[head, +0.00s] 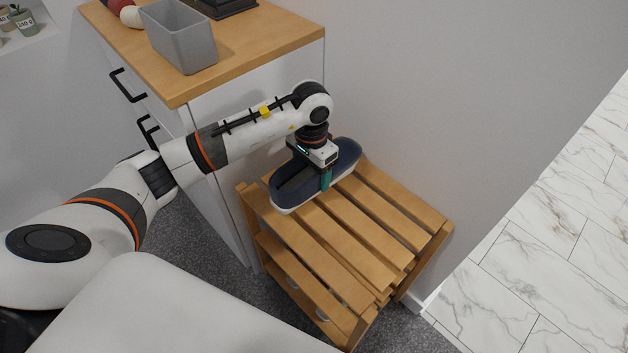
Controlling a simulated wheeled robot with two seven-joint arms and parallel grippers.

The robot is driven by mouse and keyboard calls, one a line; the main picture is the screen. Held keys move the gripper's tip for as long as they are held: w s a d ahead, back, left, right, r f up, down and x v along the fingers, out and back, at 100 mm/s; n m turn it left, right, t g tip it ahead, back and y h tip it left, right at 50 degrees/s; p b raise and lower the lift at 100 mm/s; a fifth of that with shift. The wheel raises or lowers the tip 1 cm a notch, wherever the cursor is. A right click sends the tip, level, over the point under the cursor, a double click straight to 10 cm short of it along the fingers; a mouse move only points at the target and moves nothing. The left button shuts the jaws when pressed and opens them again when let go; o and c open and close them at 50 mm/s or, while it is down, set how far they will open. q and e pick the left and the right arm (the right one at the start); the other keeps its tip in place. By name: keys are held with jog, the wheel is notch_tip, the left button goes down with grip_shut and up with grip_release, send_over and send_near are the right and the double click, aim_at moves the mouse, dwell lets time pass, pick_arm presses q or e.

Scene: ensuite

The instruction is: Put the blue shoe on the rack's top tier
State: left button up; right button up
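The blue shoe (291,188), dark navy with a pale sole, is at the back of the top tier of the wooden slatted rack (400,228). It lies slantwise and appears to rest on the slats. My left gripper (322,178) points down at the middle of the shoe. One teal finger shows against the shoe's near side. The other finger is hidden, so I cannot tell whether the grip is closed on the shoe. My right gripper is not in view.
A wooden-topped white cabinet (262,35) stands left of the rack, with a grey bin (180,38) on top. A plain wall is behind the rack. The front slats are bare. Pale objects partly show on the lower tier. Marble tiles (540,245) lie to the right.

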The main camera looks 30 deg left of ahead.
pick_arm(q)
jog(key=shift+f, duration=1.7)
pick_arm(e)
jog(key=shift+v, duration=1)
pick_arm(q)
jog(key=shift+f+b, duration=0.15)
jog(key=shift+b, duration=0.3)
jog(key=o, duration=1.2)
jog(key=shift+c, duration=0.2)
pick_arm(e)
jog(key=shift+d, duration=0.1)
pick_arm(q)
jog(key=shift+r+p, duration=0.2)
jog(key=shift+p, duration=0.1)
jog(key=shift+r, duration=0.4)
notch_tip(320, 180, up, 11)
jog(key=p, duration=0.1)
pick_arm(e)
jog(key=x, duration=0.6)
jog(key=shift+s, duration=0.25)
